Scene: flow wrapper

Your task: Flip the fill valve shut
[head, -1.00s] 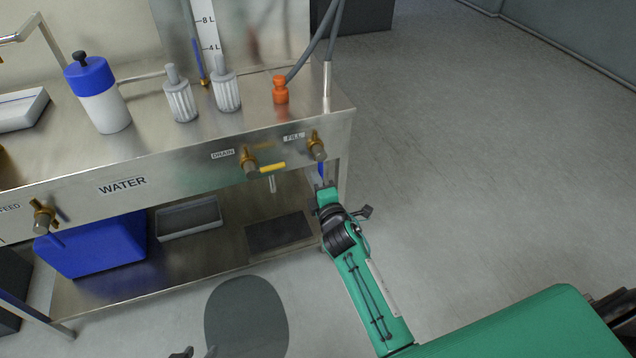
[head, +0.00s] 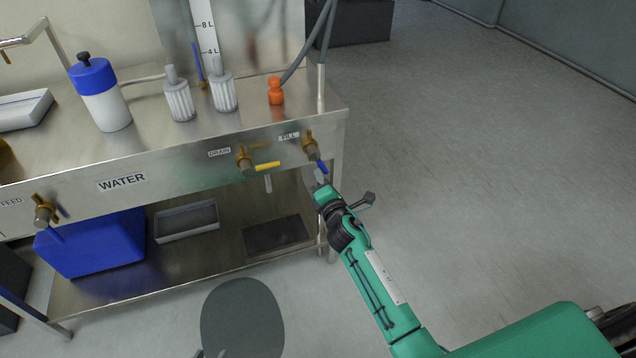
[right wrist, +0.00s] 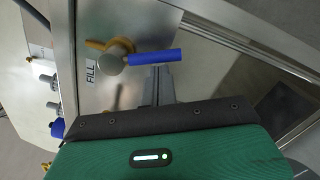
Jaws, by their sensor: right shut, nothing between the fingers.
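The fill valve (head: 311,148) is a brass valve under the FILL label at the right end of the bench front. Its blue handle (head: 323,167) slants down and to the right. My right gripper (head: 318,181) is shut and empty, just below the handle. In the right wrist view the blue handle (right wrist: 155,57) extends from the valve body (right wrist: 112,60), and the gripper fingers (right wrist: 160,82) are right beside it; I cannot tell whether they touch. Only the tips of my left gripper (head: 210,354) show at the bottom edge of the head view.
An orange fitting (head: 276,92) with a hose stands on the bench top (head: 150,148) above. Open floor (head: 470,150) lies to the right.

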